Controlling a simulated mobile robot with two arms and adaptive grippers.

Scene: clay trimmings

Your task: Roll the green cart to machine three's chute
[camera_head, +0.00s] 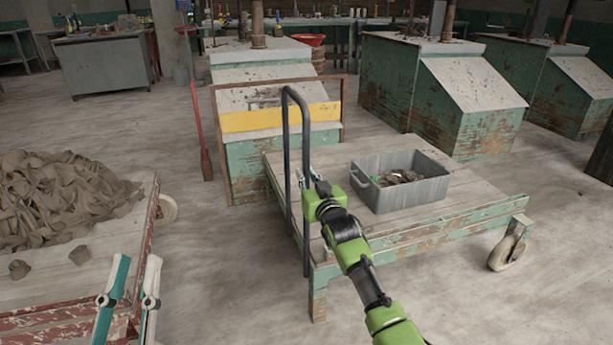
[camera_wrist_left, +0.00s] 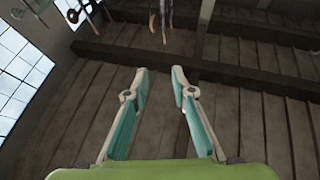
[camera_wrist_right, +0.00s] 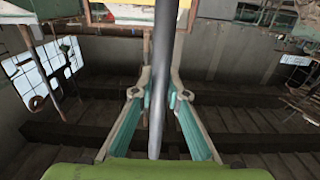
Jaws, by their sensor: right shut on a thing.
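The green cart (camera_head: 420,236) stands right of centre in the head view, with a worn wooden deck, chipped green sides and pale wheels. Its dark tubular handle (camera_head: 286,140) rises at its left end. My right gripper (camera_head: 308,190) is shut on an upright of that handle; the bar (camera_wrist_right: 160,60) runs between its fingers in the right wrist view. My left gripper (camera_head: 138,265) is open and empty at lower left, before the red-sided cart. Green machines with sloped chutes (camera_head: 475,90) stand behind; I see no numbers telling which is machine three.
A grey bin (camera_head: 428,190) with scraps sits on the green cart. A red-sided cart (camera_head: 60,318) with a clay heap (camera_head: 60,195) stands at left. A machine with a yellow band (camera_head: 275,118) is close behind the green cart. Floor between the carts is clear.

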